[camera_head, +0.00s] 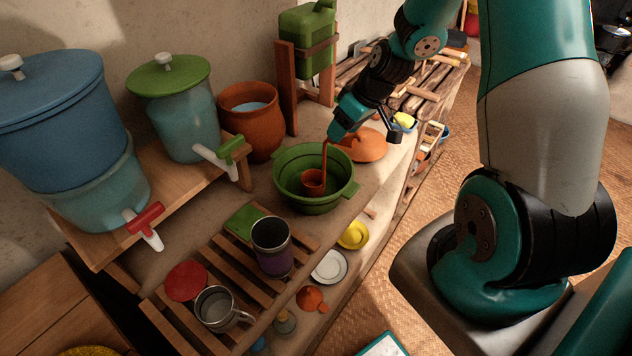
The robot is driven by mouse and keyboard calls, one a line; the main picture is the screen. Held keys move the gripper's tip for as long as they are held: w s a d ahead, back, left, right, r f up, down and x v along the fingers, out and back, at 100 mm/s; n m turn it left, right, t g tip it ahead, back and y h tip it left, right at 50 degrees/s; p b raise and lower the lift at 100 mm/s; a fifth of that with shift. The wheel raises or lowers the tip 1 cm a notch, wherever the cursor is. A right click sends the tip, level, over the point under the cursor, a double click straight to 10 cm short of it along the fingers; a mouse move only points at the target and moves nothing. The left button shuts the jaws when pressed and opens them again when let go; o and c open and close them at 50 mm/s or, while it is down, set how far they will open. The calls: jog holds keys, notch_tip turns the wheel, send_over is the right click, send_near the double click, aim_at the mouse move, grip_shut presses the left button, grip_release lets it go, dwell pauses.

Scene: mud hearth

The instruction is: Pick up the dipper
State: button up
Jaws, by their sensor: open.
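The dipper (313,181) is a small orange-brown cup with a long upright handle. It stands inside the green basin (285,196), with its handle rising above the basin's rim. My gripper (334,137) is at the upper end of the handle, coming down from the upper right. Its jaws are open. The gripper's body hides part of the view there, and I cannot tell whether the handle's top lies between the fingers.
A terracotta pot (262,132) with water stands behind the basin, and a terracotta lid (368,147) lies close to my gripper. A slatted rack with a dark tumbler (272,248) and a metal mug (216,309) is in front. Dispensers with taps (180,118) stand left.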

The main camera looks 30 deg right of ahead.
jog(key=x, duration=0.4)
jog(key=shift+s+p, duration=0.1)
jog(key=shift+p, duration=0.3)
grip_shut()
